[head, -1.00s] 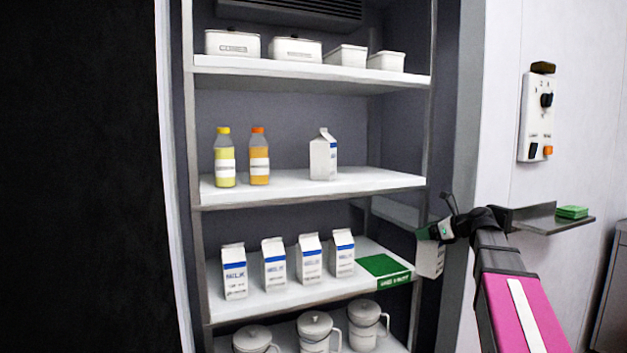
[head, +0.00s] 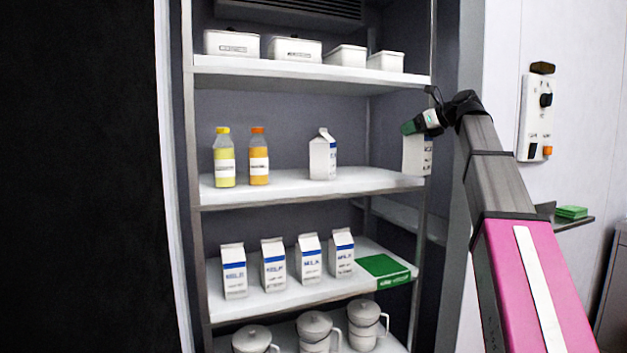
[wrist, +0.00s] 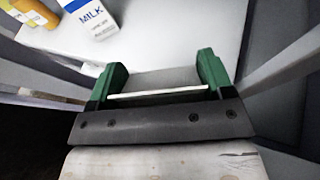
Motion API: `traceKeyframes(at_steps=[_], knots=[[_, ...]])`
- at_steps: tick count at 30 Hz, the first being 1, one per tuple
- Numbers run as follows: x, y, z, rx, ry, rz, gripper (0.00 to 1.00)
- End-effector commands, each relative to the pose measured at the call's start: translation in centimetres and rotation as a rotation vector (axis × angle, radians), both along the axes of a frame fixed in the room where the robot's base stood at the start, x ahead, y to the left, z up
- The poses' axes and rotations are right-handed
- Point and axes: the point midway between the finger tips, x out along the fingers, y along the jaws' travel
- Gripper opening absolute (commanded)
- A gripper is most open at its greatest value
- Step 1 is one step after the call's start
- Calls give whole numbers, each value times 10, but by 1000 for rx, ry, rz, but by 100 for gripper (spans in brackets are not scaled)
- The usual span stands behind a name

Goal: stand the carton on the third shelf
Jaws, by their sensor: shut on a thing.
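My gripper (head: 415,125) is shut on a white milk carton (head: 416,156), which hangs upright below it at the right front of the shelf unit. The carton is level with the shelf of bottles (head: 300,184), near that shelf's right end; I cannot tell whether it touches. A similar carton (head: 322,156) stands on that shelf. The wrist view shows the green fingers (wrist: 163,80) with the held carton's pale top between them. The standing carton also shows there (wrist: 95,18).
A yellow bottle (head: 224,160) and an orange bottle (head: 259,158) stand left on the bottle shelf. Below, several milk cartons and a green mat (head: 384,268) occupy a shelf (head: 270,302). White containers fill the top shelf (head: 310,73). The unit's right post (head: 430,130) is close to my gripper.

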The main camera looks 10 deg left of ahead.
Motion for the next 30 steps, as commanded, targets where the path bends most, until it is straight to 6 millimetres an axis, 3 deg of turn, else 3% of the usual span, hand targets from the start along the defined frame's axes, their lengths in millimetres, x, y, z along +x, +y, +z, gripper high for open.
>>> traceKeyframes(at_steps=[5, 24, 30], knots=[[4, 10, 12, 1, 0, 0, 11], [80, 124, 13, 1, -1, 0, 11], [95, 148, 12, 2, 0, 0, 11]])
